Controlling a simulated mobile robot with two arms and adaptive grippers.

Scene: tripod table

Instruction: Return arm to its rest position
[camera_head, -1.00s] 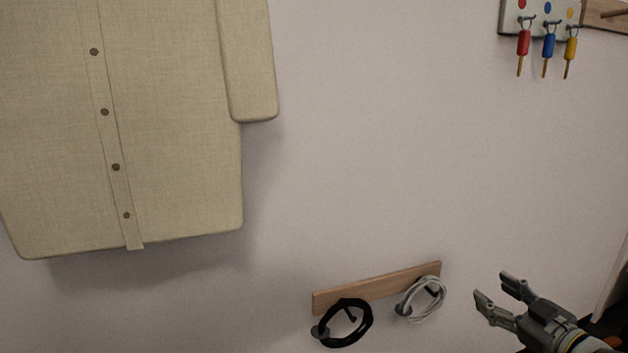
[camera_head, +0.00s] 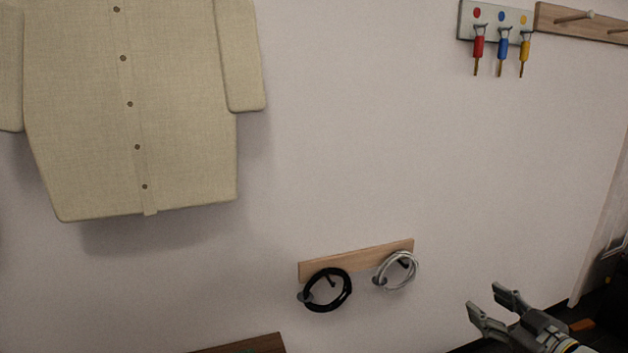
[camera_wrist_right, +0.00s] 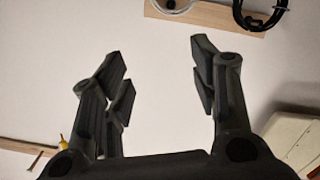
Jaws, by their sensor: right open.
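My right gripper (camera_head: 486,303) is at the lower right of the head view. It is open and empty, in front of the wall and apart from the things hung there. In the right wrist view its two fingers (camera_wrist_right: 160,85) stand wide apart with only bare wall between them. My left gripper is not in view.
A wooden rail (camera_head: 356,259) holds a black cable coil (camera_head: 346,292) and a white cable coil (camera_head: 413,273). A beige shirt (camera_head: 180,120) hangs at the left. A rack (camera_head: 463,20) holds red, blue and yellow tools. A brown surface (camera_head: 255,345) shows at the bottom. The middle wall is clear.

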